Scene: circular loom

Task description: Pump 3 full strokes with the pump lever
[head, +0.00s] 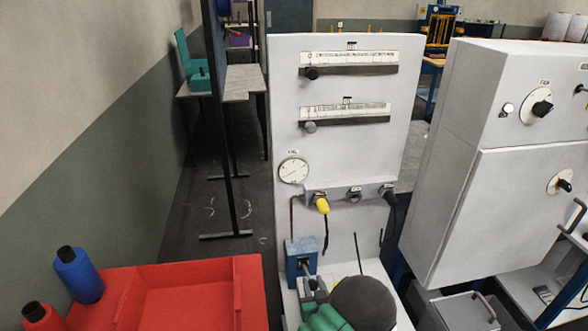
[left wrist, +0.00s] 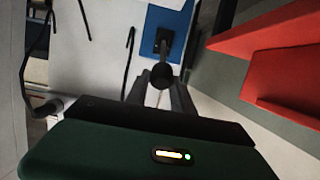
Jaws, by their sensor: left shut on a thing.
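The pump is a blue box (head: 300,250) low on the front of the white panel. It shows as a blue plate in the left wrist view (left wrist: 181,20). Its grey lever comes out from the blue plate and ends in a dark round knob (left wrist: 162,74). My left gripper (head: 312,288) is shut on the lever at its knob end, just in front of the blue box. In the left wrist view the knob sits between the two fingers (left wrist: 161,92). My green gripper body hides part of the lever in the head view. My right gripper is not in view.
The white panel (head: 345,145) carries two sliders, a round gauge (head: 293,170) and a connector row with a yellow plug (head: 322,205). A red tray (head: 190,275) with blue and red spools stands at left. A white cabinet with dials (head: 520,190) stands close at right.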

